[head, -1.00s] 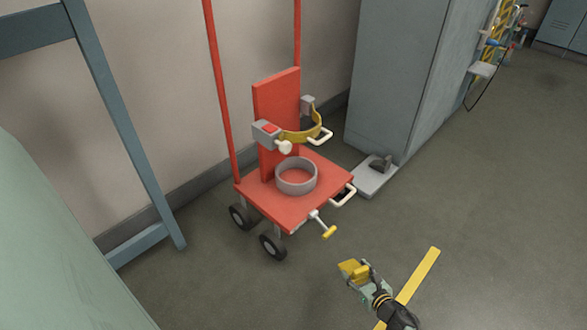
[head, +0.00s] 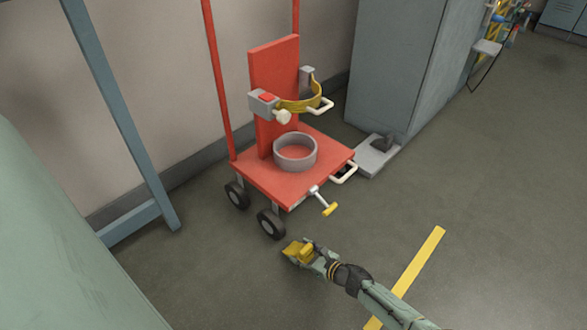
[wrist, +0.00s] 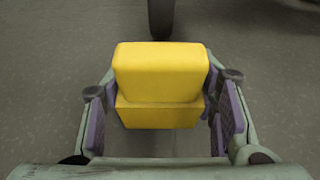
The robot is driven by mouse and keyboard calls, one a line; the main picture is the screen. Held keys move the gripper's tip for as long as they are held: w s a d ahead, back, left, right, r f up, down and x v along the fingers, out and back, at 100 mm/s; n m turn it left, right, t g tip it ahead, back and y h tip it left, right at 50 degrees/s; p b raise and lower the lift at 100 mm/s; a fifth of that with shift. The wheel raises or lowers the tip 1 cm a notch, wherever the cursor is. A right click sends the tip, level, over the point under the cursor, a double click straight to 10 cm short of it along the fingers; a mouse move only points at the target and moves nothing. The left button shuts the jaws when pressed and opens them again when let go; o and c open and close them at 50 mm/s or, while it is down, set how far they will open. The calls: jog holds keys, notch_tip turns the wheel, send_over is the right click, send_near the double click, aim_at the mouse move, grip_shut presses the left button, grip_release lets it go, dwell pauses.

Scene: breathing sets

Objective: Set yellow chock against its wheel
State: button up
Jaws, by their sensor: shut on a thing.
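The yellow chock (head: 299,250) is held in my gripper (head: 304,254), low in front of the red cart. In the wrist view the chock (wrist: 160,85) sits between the purple finger pads of my gripper (wrist: 160,107), which is shut on it. The cart's near wheel (head: 271,223) is dark with a pale hub, just beyond and left of the chock. Whether the chock touches the floor I cannot tell.
The red cart (head: 270,183) carries a grey ring (head: 295,152) and a yellow clamp. A yellow-ended handle (head: 328,208) juts from its front. A second wheel (head: 237,194) is farther left. A grey cabinet (head: 395,70) stands behind right. Yellow floor tape (head: 420,262) lies right; surrounding floor is clear.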

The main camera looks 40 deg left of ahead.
aim_at(294, 248)
jog(key=shift+w+a, duration=0.1)
jog(key=shift+a, duration=0.65)
jog(key=b+x, duration=0.1)
jog(key=x, duration=0.2)
jog(key=shift+a+b, duration=0.1)
jog(key=shift+b, duration=0.2)
jog(key=shift+f, duration=0.1)
jog(key=shift+f, duration=0.15)
jog(key=o, duration=1.4)
